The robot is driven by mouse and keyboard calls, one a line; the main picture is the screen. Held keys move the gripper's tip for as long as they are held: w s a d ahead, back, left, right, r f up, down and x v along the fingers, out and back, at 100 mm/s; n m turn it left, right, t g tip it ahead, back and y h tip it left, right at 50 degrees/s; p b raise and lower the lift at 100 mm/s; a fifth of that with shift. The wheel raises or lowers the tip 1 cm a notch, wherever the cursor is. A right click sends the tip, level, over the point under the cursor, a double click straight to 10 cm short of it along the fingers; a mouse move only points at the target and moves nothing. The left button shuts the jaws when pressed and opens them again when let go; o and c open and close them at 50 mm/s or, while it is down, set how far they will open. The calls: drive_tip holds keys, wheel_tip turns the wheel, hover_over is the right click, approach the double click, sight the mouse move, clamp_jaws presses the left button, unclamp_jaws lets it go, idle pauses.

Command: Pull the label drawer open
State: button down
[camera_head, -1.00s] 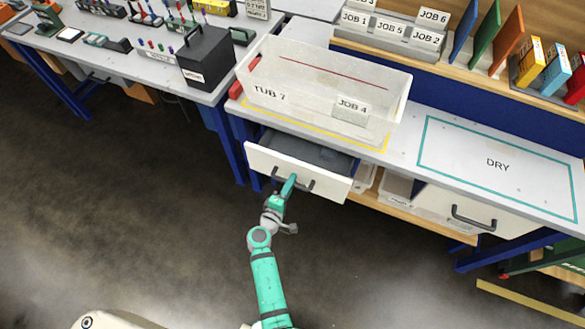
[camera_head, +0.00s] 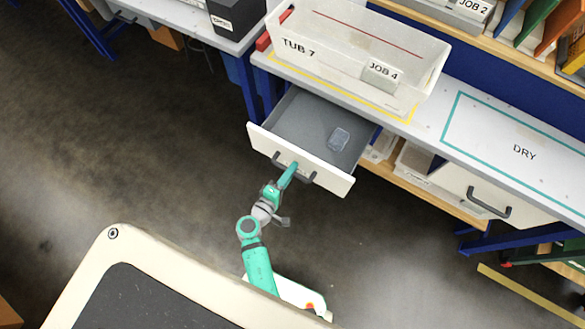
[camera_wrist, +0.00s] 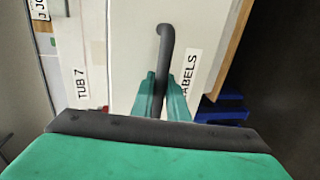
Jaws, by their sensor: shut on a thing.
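The label drawer (camera_head: 316,168) is pulled well out from under the bench in the head view. Its grey inside is visible and holds a small clear item (camera_head: 339,139). Its white front has a dark bar handle (camera_head: 304,177), partly covered by my gripper. My gripper (camera_head: 292,168) is shut on the handle.
A clear tub (camera_head: 340,55) marked TUB 7 stands on the bench above the drawer, with a JOB 4 card (camera_head: 381,74). A second drawer (camera_head: 480,194) to the right is shut. The dark floor (camera_head: 130,170) left of the drawer is clear.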

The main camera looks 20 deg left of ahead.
drive_tip(key=c, duration=2)
unclamp_jaws()
drive_tip(key=v, duration=1)
drive_tip(key=shift+s, duration=0.4)
drive_tip(key=s+d+f+m+g+y, duration=0.3)
drive_tip(key=s+d+m+g, duration=0.25)
drive_tip(key=s+d, duration=0.35)
drive_tip(key=s+d+r+m+t, duration=0.1)
drive_tip(key=d+r+m, duration=0.2)
drive_tip(key=r, duration=0.4)
drive_tip(key=s+d+r+m+t, duration=0.1)
drive_tip(key=d+r+m+t, duration=0.1)
drive_tip(key=r, duration=0.5)
drive_tip(key=s+d+r+m+t+h, duration=0.1)
drive_tip(key=d+r+m+t, duration=0.1)
drive_tip(key=d+r+m, duration=0.2)
wheel_tip(320, 180, up, 4)
drive_tip(key=shift+s+f+m, duration=0.1)
drive_tip(key=shift+s+m, duration=0.15)
drive_tip(key=shift+m, duration=0.9)
